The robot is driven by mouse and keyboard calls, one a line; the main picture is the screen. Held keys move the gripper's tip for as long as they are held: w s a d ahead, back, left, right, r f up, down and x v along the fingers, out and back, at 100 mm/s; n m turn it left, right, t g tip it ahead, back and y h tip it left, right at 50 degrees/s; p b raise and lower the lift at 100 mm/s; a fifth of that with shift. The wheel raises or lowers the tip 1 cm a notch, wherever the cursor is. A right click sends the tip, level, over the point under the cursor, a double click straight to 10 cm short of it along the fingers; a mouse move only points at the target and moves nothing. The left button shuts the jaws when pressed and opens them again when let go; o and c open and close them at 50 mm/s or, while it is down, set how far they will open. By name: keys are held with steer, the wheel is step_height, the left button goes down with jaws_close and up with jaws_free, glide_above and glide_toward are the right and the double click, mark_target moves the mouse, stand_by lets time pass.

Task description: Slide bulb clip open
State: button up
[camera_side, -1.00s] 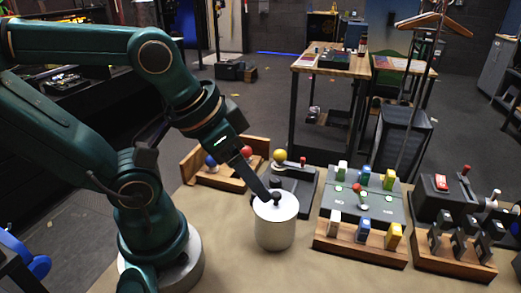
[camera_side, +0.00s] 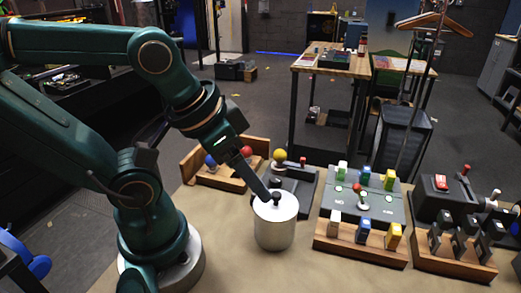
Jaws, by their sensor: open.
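My gripper (camera_side: 265,192) is a dark, narrow shape that slants down to the top of a white cylinder (camera_side: 275,228). Its tip is beside the small black knob (camera_side: 276,198) on the cylinder's lid. The gap between the fingers is too small to make out, and I cannot tell whether the tip touches the knob. I cannot pick out a bulb clip with certainty in this view.
Behind the cylinder is a dark lever box with a yellow ball (camera_side: 280,155). A grey panel (camera_side: 378,212) with coloured blocks stands to the right, with a wooden rack (camera_side: 360,252) before it. A red-switch box (camera_side: 441,182) is at far right. The bench front is bare.

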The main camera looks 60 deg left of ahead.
steer(key=shift+c, duration=0.4)
steer(key=shift+c, duration=1.3)
steer(key=w+r+m+t, duration=0.1)
steer(key=w+r+m, duration=0.15)
steer(key=w, duration=0.35)
steer(key=n+g, duration=0.2)
steer(key=n, duration=0.1)
glide_above(303, 159)
steer(key=s, duration=0.2)
step_height(303, 159, down, 8)
steer(key=shift+m, duration=0.25)
steer(key=shift+x, duration=2.45)
steer(key=shift+s+a, duration=0.1)
steer(key=shift+s, duration=0.05)
